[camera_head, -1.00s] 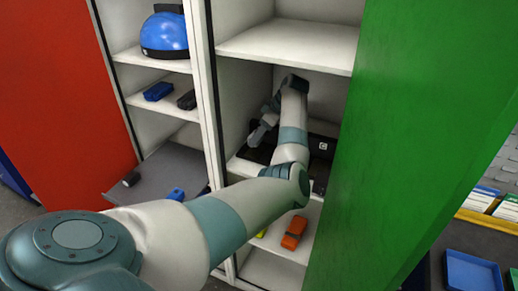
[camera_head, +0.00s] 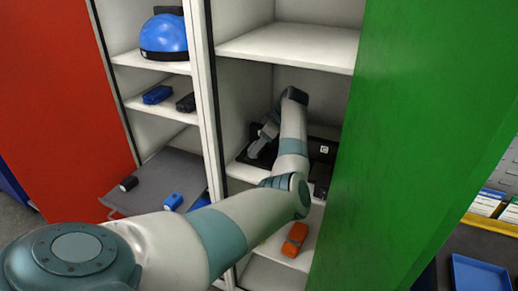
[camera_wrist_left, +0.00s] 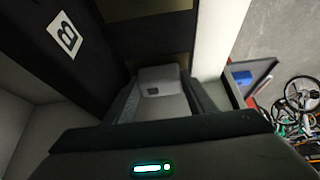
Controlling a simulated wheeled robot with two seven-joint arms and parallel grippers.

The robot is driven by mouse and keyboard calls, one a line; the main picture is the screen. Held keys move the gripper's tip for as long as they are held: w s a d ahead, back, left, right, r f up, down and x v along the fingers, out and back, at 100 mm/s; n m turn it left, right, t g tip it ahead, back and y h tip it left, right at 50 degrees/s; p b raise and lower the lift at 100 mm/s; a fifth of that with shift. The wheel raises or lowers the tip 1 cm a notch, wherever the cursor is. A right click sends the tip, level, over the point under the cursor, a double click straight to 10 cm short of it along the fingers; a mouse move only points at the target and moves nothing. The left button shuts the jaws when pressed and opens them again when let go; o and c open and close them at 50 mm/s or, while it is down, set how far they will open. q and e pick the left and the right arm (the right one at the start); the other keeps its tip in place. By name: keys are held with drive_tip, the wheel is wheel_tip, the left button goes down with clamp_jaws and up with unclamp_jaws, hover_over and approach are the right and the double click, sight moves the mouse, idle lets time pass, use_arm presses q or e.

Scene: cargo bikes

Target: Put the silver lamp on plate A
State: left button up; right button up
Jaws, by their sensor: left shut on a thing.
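My left gripper (camera_head: 262,141) reaches into the middle compartment of the right-hand cabinet, just above its shelf. In the left wrist view the gripper (camera_wrist_left: 155,97) is shut on a pale grey, box-like thing that looks like the silver lamp (camera_wrist_left: 160,82). In the head view the lamp is small and hard to tell from the fingers. A black plate (camera_wrist_left: 30,50) with a white label B (camera_wrist_left: 66,36) shows in the wrist view. A dark plate with a label that looks like C (camera_head: 323,150) stands at the compartment's right. No letter A is readable. My right gripper is out of view.
The green door (camera_head: 420,130) bounds the cabinet on the right, and a white divider (camera_head: 204,90) on the left. An orange thing (camera_head: 295,239) lies on the shelf below. The left cabinet holds a blue helmet (camera_head: 163,37) and small blue and black things.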

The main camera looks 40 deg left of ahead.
use_arm(q)
drive_tip(key=shift+f, duration=0.1)
drive_tip(key=o, duration=0.8)
